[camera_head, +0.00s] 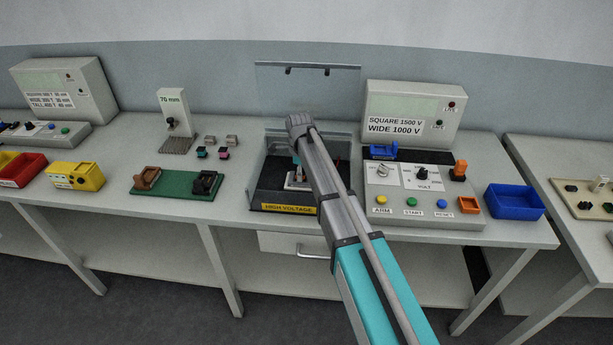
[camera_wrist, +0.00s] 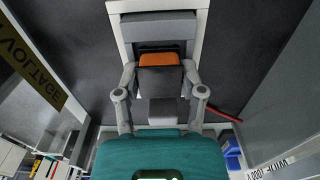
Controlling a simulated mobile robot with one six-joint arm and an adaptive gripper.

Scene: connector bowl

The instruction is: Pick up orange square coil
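An orange coil piece (camera_wrist: 160,58) shows in the wrist view, set in a grey fixture inside the high-voltage box. My gripper (camera_wrist: 159,74) is inside that box, with one finger on each side of the grey block by the orange piece. The fingers stand apart and look open; contact with the piece is not clear. In the head view my arm covers the gripper and most of the fixture. The high-voltage box (camera_head: 266,196) has a yellow label and a raised clear lid (camera_head: 290,90).
The control panel (camera_head: 435,212) stands close at the right of the box, with a blue piece (camera_head: 382,151) on top. A blue bin (camera_head: 515,202) sits further right. A green tray (camera_head: 178,190) lies at the left. Box walls flank my gripper closely.

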